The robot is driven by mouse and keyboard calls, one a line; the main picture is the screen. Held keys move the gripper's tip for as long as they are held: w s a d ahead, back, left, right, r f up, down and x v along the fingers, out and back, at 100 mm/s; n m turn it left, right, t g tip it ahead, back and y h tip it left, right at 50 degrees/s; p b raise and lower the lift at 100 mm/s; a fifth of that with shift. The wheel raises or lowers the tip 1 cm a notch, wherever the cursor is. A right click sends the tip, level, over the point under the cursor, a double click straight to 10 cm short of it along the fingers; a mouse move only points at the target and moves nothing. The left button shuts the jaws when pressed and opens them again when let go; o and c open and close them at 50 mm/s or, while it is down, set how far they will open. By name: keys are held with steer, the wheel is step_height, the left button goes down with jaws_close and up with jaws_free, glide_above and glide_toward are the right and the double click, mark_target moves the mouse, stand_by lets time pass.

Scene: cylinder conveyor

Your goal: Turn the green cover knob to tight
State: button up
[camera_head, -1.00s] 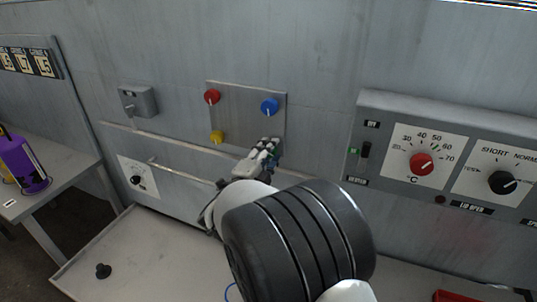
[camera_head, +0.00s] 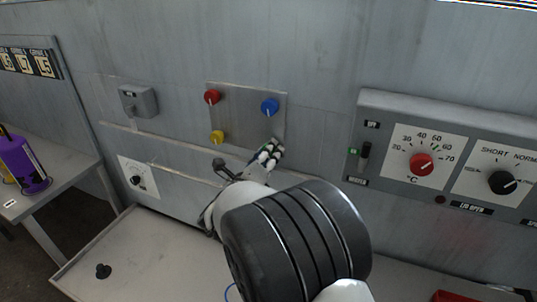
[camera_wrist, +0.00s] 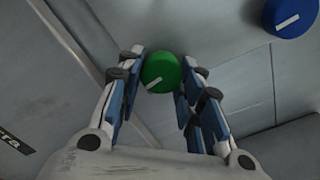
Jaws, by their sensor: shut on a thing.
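The green cover knob (camera_wrist: 163,73) is round with a white line on its face, which slants toward the lower left in the wrist view. My gripper (camera_wrist: 164,60) is shut on it, with one blue-padded finger on each side. In the head view my gripper (camera_head: 264,156) is at the lower right corner of the grey plate (camera_head: 243,112), and the green knob is hidden behind the fingers. The words or marks for tight cannot be made out in either view.
The plate also carries a red knob (camera_head: 211,97), a blue knob (camera_head: 269,107) and a yellow knob (camera_head: 216,137). The blue one also shows in the wrist view (camera_wrist: 290,15). A control box with a red dial (camera_head: 421,164) juts out at right. A grey switch box (camera_head: 139,101) is at left.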

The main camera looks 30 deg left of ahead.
steer(key=shift+m, duration=0.5)
steer(key=o, duration=1.1)
steer(key=shift+c, duration=0.2)
steer(key=s+d, duration=0.1)
steer(key=s, duration=1.1)
steer(key=shift+d, duration=0.2)
steer(key=shift+w, duration=0.1)
